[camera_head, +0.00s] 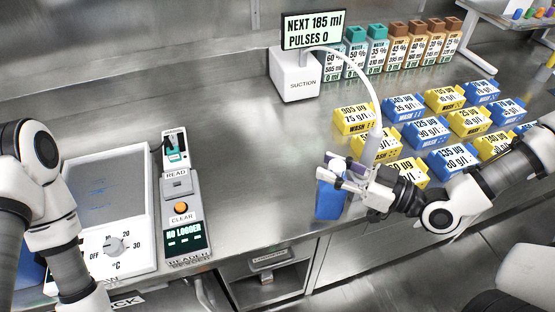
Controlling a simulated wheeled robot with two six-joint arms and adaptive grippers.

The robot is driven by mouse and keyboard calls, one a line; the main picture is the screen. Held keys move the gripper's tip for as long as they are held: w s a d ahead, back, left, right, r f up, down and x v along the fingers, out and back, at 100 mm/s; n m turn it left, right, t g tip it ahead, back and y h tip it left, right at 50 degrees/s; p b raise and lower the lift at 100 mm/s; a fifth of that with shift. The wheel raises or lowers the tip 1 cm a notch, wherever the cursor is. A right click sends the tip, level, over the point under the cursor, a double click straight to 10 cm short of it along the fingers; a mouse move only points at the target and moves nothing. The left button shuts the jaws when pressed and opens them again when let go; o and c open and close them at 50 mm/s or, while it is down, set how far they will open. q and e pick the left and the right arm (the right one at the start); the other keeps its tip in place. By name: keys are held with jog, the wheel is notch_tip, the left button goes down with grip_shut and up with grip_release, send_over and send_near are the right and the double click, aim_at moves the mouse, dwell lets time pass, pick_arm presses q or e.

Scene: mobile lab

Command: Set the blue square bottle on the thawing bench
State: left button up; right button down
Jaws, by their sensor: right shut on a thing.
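The blue square bottle (329,201) is in my right gripper (341,174), which is shut on it near its purplish top. The bottle looks upright at the front edge of the steel counter; I cannot tell whether its base touches anything. A white unit with a grey plate (105,190) and a °C dial stands at the left, far from the bottle; it may be the thawing bench, but no such name is readable. My left arm covers its left side, and my left gripper is out of view.
A reader (181,215) stands beside the white unit, showing "NO LOGGER". Several yellow and blue labelled blocks (445,98) fill the right. Counter between reader and bottle is clear.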

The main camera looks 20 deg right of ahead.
jog(key=shift+w+a+f+b, duration=0.25)
jog(key=shift+w+f+b, duration=0.2)
jog(key=shift+w+b, duration=0.1)
jog(key=shift+w+a+f+b, duration=0.25)
jog(key=shift+w+f+b, duration=0.2)
jog(key=shift+b, duration=0.1)
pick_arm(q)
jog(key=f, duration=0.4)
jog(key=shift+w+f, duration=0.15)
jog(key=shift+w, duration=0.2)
pick_arm(e)
jog(key=w+a+f, duration=0.3)
jog(key=w+a, duration=0.2)
jog(key=w, duration=0.5)
jog(key=shift+f, duration=0.15)
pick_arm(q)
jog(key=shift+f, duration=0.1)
pick_arm(e)
jog(key=shift+a+f, duration=0.1)
jog(key=shift+a, duration=0.05)
jog(key=c, duration=0.8)
grip_release()
jog(key=shift+s, duration=0.1)
